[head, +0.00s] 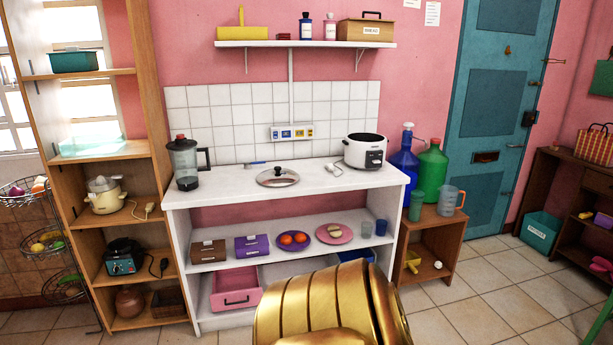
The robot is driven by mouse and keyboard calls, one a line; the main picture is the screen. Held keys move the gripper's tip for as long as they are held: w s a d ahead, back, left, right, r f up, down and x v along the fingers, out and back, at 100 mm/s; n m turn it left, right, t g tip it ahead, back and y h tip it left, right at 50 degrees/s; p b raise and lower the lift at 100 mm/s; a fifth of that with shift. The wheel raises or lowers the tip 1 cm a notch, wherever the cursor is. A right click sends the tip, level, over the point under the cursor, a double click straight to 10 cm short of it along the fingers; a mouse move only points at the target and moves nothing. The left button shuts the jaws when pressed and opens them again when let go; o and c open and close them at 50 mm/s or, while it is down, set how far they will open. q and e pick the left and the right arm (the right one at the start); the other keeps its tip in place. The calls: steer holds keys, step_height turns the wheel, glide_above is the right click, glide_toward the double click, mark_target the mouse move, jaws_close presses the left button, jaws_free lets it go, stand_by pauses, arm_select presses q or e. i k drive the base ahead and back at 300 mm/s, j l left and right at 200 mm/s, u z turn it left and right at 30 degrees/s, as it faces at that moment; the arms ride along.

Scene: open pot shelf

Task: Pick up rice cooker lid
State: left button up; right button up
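A gold, ribbed part of my own body fills the bottom middle of the view. Neither my left nor my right gripper shows.
A blender (186,163) stands at the counter's left end. A ladle-like utensil (334,169) lies between lid and cooker. A wall shelf (300,44) hangs above. A wooden stand (428,240) is at right.

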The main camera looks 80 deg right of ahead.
mark_target(278, 176)
steer(key=z, duration=2.55)
steer(key=i+l, duration=0.3)
steer(key=i, duration=0.15)
steer(key=i+l+u, duration=0.1)
steer(key=i+l, duration=0.15)
steer(key=i, duration=0.25)
steer(key=i+l, duration=0.3)
steer(key=i, duration=0.15)
